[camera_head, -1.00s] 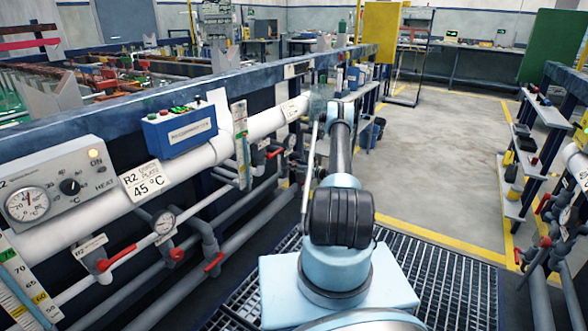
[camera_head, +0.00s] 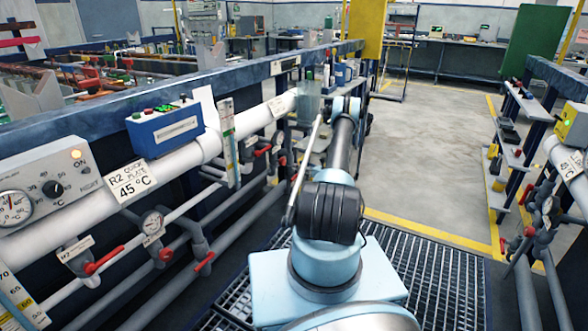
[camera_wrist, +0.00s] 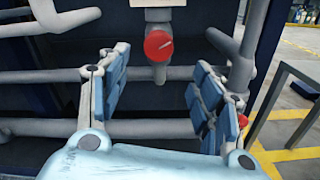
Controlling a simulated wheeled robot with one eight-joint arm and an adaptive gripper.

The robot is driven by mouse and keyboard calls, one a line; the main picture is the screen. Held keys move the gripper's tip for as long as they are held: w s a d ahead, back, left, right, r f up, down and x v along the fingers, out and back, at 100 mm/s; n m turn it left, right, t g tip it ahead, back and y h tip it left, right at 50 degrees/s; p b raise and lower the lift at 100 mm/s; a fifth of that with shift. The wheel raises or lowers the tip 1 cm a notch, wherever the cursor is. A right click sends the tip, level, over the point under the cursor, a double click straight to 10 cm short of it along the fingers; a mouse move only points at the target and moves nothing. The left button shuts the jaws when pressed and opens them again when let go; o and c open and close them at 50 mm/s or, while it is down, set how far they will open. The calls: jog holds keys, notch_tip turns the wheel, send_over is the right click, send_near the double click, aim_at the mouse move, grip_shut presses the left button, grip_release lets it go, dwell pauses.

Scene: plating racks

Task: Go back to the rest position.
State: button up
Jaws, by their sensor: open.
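My gripper (camera_wrist: 160,100) shows in the wrist view with its two blue padded fingers wide apart. It is open and nothing is between the fingers. Behind the gap are grey pipes (camera_wrist: 165,128) and a valve with a round red knob (camera_wrist: 158,45). I cannot tell how far the fingers are from the pipes. In the head view my arm reaches forward over the floor grating, close to the rack on the left. The gripper is largely hidden there behind the arm's far end.
The left rack carries a white pipe (camera_head: 180,160), a blue control box (camera_head: 165,128), a gauge panel (camera_head: 42,185) and red-handled valves (camera_head: 103,262). A clear beaker-like vessel (camera_head: 308,100) is near the arm's end. Another rack (camera_head: 565,85) stands right. The aisle floor (camera_head: 430,150) between is clear.

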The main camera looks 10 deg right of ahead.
jog(key=shift+s+d, duration=0.25)
